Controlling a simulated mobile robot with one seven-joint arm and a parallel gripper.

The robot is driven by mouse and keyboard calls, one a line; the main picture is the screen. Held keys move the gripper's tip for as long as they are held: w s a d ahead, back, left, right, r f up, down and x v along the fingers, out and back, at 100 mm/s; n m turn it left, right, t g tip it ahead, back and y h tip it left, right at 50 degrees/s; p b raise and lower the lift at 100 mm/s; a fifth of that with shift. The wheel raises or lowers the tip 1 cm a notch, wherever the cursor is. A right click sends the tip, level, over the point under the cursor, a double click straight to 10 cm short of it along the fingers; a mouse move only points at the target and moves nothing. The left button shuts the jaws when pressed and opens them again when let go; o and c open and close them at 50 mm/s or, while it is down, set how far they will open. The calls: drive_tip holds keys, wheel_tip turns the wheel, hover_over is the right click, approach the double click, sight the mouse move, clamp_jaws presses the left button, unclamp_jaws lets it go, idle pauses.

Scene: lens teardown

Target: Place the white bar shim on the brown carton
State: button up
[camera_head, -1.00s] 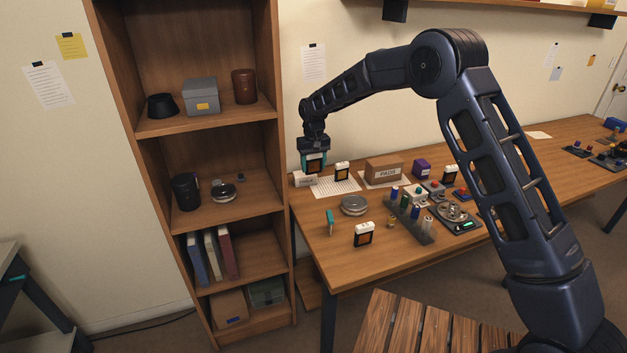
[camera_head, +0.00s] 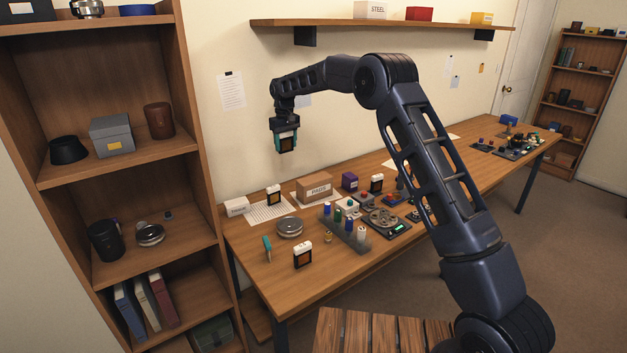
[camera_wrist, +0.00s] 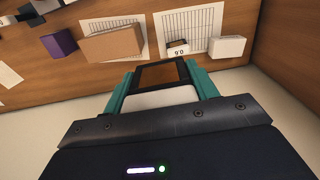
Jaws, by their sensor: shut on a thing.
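My gripper (camera_head: 284,134) has teal fingers and is raised above the back left of the desk. It is shut on the white bar shim (camera_wrist: 160,98), which has a white bar between the fingers and a black frame around an amber-brown window. In the head view the shim (camera_head: 288,146) hangs below the fingers, clear of the desk. The brown carton (camera_head: 314,188) stands on the desk below and to the right of my gripper. In the wrist view the carton (camera_wrist: 112,43) is at the upper left, apart from the held shim.
Similar framed shims stand near the carton: one (camera_head: 273,196) on a printed sheet, one (camera_head: 302,256) at the front, one (camera_head: 376,183) to the right. A small white box (camera_head: 237,206), a purple box (camera_head: 349,181), and a round metal dish (camera_head: 289,227) are nearby.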

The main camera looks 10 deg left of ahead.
wheel_tip(320, 180, up, 4)
hover_over(315, 178)
drive_tip(key=f, duration=0.1)
wheel_tip(315, 178, down, 19)
drive_tip(key=shift+a+f, duration=0.1)
drive_tip(key=shift+f, duration=0.15)
drive_tip(key=o, duration=1)
